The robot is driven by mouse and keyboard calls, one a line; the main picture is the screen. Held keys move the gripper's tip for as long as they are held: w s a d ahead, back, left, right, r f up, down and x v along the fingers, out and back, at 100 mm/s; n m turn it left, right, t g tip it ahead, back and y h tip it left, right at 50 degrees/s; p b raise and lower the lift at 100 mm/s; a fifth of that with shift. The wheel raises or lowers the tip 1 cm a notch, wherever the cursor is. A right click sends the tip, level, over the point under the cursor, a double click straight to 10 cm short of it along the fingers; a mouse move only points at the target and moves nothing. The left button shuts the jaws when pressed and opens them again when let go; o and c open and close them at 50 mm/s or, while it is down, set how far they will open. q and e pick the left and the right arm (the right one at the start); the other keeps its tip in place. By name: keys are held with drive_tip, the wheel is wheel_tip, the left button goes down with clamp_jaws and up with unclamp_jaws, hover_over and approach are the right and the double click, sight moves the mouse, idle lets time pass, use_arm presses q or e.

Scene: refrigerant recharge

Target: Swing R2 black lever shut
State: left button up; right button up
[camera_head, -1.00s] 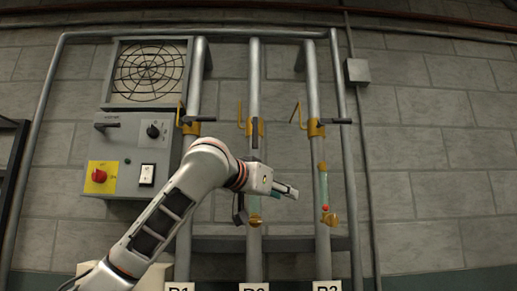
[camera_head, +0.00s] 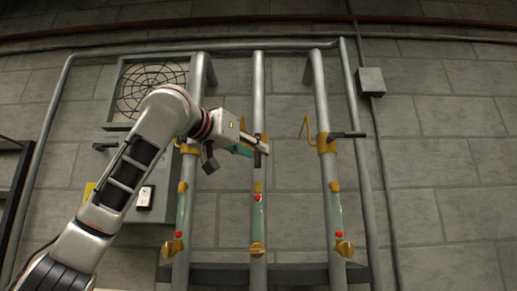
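The R2 pipe (camera_head: 258,85) is the middle one of three upright pipes. My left gripper (camera_head: 262,147) reaches in from the left and lies across this pipe at valve height, covering most of the R2 valve. A short dark upright piece (camera_head: 258,160) shows at the fingertips. It looks like part of the R2 black lever, pointing along the pipe, but the fingers hide most of it. I cannot tell whether the fingers touch it or how far apart they are. My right gripper is not in view.
The R3 pipe (camera_head: 320,95) on the right has a yellow valve with its black lever (camera_head: 347,135) pointing sideways. Sight tubes with red balls sit lower on the pipes. The grey control box (camera_head: 160,200) and fan grille (camera_head: 150,85) are behind my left arm.

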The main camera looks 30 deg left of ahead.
use_arm(q)
drive_tip(key=shift+w+r+p, duration=0.1)
drive_tip(key=shift+w+p, duration=0.2)
drive_tip(key=shift+w, duration=0.85)
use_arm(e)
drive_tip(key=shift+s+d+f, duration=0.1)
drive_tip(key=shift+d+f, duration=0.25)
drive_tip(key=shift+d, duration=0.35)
use_arm(q)
clamp_jaws()
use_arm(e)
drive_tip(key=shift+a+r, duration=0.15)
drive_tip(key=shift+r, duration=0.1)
